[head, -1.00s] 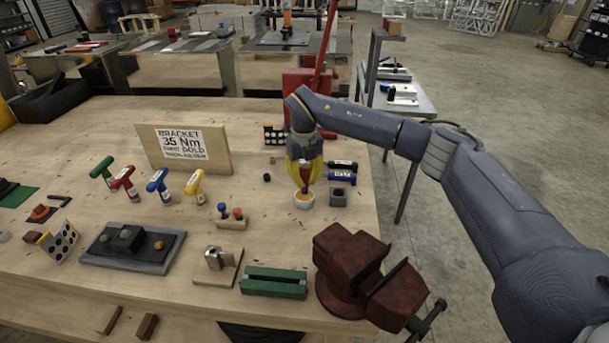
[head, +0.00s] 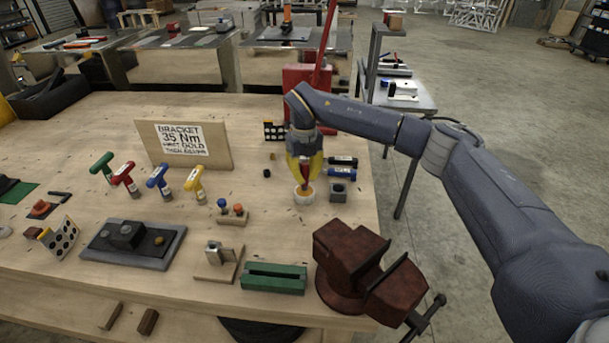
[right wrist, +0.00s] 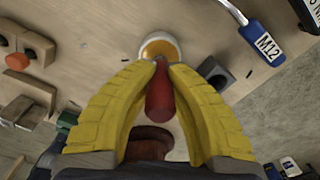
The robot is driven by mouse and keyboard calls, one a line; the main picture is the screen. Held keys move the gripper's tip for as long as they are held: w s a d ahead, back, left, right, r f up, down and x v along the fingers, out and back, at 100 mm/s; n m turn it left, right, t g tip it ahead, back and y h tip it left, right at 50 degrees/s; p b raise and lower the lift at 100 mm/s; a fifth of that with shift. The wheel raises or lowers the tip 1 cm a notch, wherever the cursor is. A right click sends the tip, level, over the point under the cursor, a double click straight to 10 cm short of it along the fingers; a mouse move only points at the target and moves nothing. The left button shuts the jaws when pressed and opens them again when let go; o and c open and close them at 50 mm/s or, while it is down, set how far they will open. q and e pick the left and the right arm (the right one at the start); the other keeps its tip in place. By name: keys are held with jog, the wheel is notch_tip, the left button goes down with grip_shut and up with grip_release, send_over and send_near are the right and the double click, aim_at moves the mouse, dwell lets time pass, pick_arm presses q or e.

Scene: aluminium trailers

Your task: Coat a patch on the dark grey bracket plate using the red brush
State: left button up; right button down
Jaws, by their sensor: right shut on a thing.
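The dark grey bracket plate (head: 152,246) lies on a lighter grey slab at the left front of the bench, with a dark block and a small round piece on it. My right gripper (head: 304,180) is over a small white cup (head: 304,199), far to the right of the plate. Its yellow fingers are shut on the red brush (right wrist: 160,97), whose handle shows between them in the right wrist view. The brush's far end is at the cup (right wrist: 160,40), which holds something orange-yellow; whether the bristles touch it is unclear. My left gripper is not in view.
T-handled tools (head: 158,181) stand behind the plate, before a lettered sign board (head: 184,146). A small wooden stand (head: 232,217), a wooden block with a metal piece (head: 218,262), a green channel (head: 273,278) and a rust-red vise (head: 352,268) occupy the front. Blue and black cylinders (head: 342,170) lie right of the cup.

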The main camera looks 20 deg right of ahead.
aim_at(305, 163)
jog(key=shift+f, duration=0.5)
dwell(0.8)
jog(key=shift+r, duration=3.55)
